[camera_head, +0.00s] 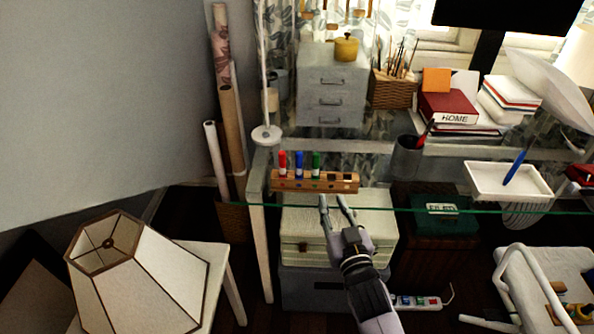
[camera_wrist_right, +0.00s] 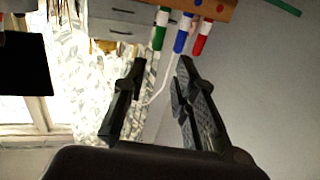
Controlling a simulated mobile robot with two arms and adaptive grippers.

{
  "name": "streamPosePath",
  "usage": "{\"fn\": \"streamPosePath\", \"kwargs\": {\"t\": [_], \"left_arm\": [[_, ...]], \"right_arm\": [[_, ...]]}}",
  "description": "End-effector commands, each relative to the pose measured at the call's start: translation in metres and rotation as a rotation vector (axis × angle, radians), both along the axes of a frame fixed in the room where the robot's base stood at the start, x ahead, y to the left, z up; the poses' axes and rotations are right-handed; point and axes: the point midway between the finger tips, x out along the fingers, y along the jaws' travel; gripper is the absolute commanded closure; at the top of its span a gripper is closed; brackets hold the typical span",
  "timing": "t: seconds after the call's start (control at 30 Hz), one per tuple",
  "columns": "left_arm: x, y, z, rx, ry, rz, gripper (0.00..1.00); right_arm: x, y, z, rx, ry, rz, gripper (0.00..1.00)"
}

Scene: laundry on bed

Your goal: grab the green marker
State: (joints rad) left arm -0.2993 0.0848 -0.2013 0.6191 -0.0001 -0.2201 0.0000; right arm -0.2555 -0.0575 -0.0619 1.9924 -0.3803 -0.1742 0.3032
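The green marker (camera_head: 316,164) stands upright in a wooden marker holder (camera_head: 342,181), at the right end of a row with a red marker (camera_head: 283,162) and a blue marker (camera_head: 299,164). My right gripper (camera_head: 332,201) is open and empty, its fingers pointing toward the holder from the near side, just below and right of the green marker in the head view. In the right wrist view, which looks upside down, the green marker (camera_wrist_right: 159,31) lies beyond the gap between the open fingers (camera_wrist_right: 160,66), not touching them. My left gripper is out of view.
The holder sits by the edge of a glass desk top (camera_head: 440,208). Behind are a grey drawer unit (camera_head: 331,84), a pencil basket (camera_head: 392,91) and a dark cup (camera_head: 408,156). A white tray (camera_head: 480,185) holds a blue pen. A lampshade (camera_head: 150,278) stands at lower left.

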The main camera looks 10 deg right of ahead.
Motion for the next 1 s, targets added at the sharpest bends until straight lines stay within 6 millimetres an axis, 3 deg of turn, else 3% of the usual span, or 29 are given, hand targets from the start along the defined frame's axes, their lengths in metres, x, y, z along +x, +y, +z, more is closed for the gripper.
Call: {"fn": "streamPosePath", "kwargs": {"t": [0.2,0.5,0.77,1.0], "left_arm": [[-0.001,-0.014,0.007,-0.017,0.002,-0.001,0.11],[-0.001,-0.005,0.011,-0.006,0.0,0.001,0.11],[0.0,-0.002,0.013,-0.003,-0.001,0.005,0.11],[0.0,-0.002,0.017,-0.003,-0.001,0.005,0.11]], "right_arm": [[0.044,0.0,0.003,0.0,-0.001,0.001,0.74],[0.1,-0.002,0.0,0.0,0.002,0.0,0.74],[0.117,-0.002,-0.001,0.0,0.002,0.001,0.74],[0.147,-0.001,-0.004,0.001,0.003,0.001,0.74]]}}
